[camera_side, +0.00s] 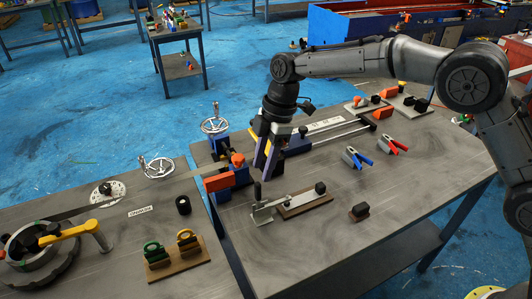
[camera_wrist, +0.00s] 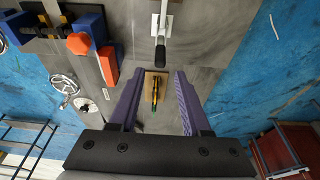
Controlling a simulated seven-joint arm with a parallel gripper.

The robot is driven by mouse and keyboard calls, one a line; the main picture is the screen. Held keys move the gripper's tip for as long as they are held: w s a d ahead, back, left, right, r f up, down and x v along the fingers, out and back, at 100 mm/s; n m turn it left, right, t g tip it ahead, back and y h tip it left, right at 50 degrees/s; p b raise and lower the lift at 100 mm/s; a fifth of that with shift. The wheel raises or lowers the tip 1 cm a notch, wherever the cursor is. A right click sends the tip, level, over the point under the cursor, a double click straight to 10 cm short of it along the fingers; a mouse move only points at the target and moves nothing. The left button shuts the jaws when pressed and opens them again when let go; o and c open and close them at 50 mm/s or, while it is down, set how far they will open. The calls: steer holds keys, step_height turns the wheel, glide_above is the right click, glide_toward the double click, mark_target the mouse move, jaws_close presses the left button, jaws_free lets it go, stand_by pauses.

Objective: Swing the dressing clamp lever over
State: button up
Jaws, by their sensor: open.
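A lever with a black grip (camera_side: 257,190) stands upright on a light metal plate (camera_side: 262,217) near the table's front-left edge; I take it for the dressing clamp lever. In the wrist view the black grip (camera_wrist: 160,52) shows at the centre top, beyond the fingertips, with its pale plate (camera_wrist: 163,22) above. My gripper (camera_side: 263,171) is open and empty, pointing down, just above and behind the lever's grip in the side view. In the wrist view its purple fingers (camera_wrist: 149,72) are spread apart. I cannot tell whether it touches the lever.
An orange knob (camera_side: 237,160) and orange block (camera_side: 219,182) stand close left of my gripper. A wooden strip with a black knob (camera_side: 320,188) lies right of the lever. Pliers (camera_side: 357,158), a small black block (camera_side: 359,211) and a clamp board (camera_side: 178,261) lie around. The table's front right is clear.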

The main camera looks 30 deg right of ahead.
mark_target(258, 183)
steer(key=shift+x, duration=2.55)
steer(key=shift+f, duration=0.1)
jaws_close()
